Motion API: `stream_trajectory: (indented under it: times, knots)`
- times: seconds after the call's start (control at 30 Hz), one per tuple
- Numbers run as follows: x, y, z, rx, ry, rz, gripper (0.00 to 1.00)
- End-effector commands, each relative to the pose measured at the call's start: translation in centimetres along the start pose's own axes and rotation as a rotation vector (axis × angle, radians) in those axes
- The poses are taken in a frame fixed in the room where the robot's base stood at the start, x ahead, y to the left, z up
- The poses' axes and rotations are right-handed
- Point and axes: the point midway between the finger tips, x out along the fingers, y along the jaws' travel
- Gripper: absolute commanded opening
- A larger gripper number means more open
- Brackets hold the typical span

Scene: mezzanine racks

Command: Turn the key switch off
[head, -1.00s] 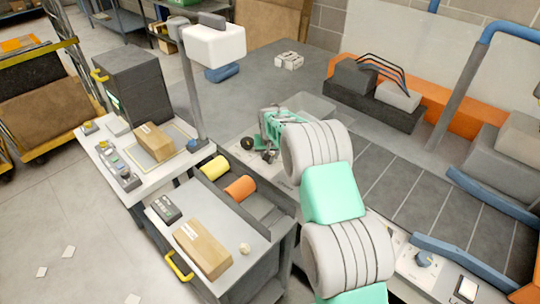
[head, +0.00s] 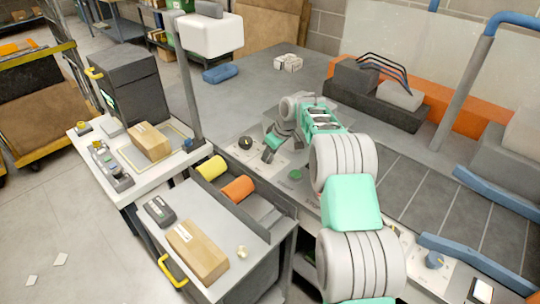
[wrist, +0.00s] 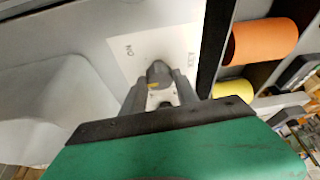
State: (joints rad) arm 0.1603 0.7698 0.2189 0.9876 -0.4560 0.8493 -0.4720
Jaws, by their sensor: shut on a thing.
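The key switch (wrist: 158,72) is a grey knob with a small yellow mark, on a pale plate lettered "ON" and "KEY" in the wrist view. My gripper (wrist: 160,90) is shut on it, one dark finger on each side. In the head view my gripper (head: 268,155) reaches down to the control panel (head: 270,172) at the near edge of the grey bench. There the gripper hides the switch.
A black round dial (head: 245,142) sits left of my gripper and a green button (head: 295,175) right of it. Yellow (head: 210,168) and orange (head: 238,188) rolls lie in front. A post (head: 188,85) with a white head stands behind left.

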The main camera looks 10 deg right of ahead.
Motion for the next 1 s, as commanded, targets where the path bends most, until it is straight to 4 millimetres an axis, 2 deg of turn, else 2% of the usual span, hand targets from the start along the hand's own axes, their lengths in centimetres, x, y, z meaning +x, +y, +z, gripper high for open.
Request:
stream_trajectory:
  times: [0.5, 1.0]
  knots:
    - [-0.48, 0.32, -0.28, -0.350, 0.001, -0.144, 0.00]
    - [-0.10, 0.36, -0.19, -0.427, 0.002, -0.174, 0.00]
